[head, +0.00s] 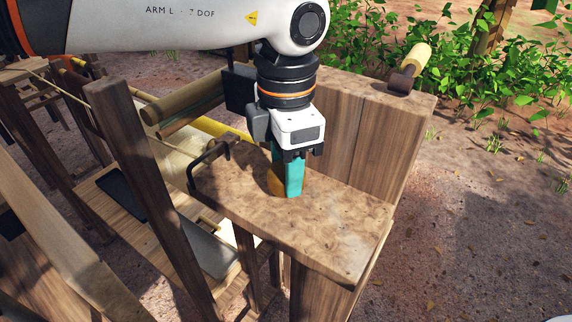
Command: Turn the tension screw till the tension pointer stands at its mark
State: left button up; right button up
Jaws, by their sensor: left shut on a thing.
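My left gripper (287,190) points straight down at the wooden top of the roller frame, its teal fingers close to the surface. It is shut on a small brass-orange piece (274,184), which looks like the tension screw and shows only at the left edge of the fingers. Most of this piece is hidden by the fingers. I cannot make out the tension pointer or its mark. My right gripper is not in view.
A dark bent crank (203,160) stands left of the gripper. Wooden rollers (185,100) lie behind it. A crank with a pale handle (417,59) sits on the back panel (375,125). The top's front right (345,235) is clear. A wooden post (150,190) rises at left.

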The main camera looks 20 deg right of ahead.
pick_arm(q)
jog(key=n+b, duration=0.3)
jog(key=shift+f+n, duration=0.15)
jog(key=shift+n, duration=0.25)
jog(key=n+b, duration=0.2)
jog(key=n, duration=0.1)
jog(key=shift+r+n+b, duration=0.2)
jog(key=shift+n+b, duration=0.25)
jog(key=shift+n, duration=0.65)
jog(key=o, duration=1)
jog(key=shift+r, duration=0.1)
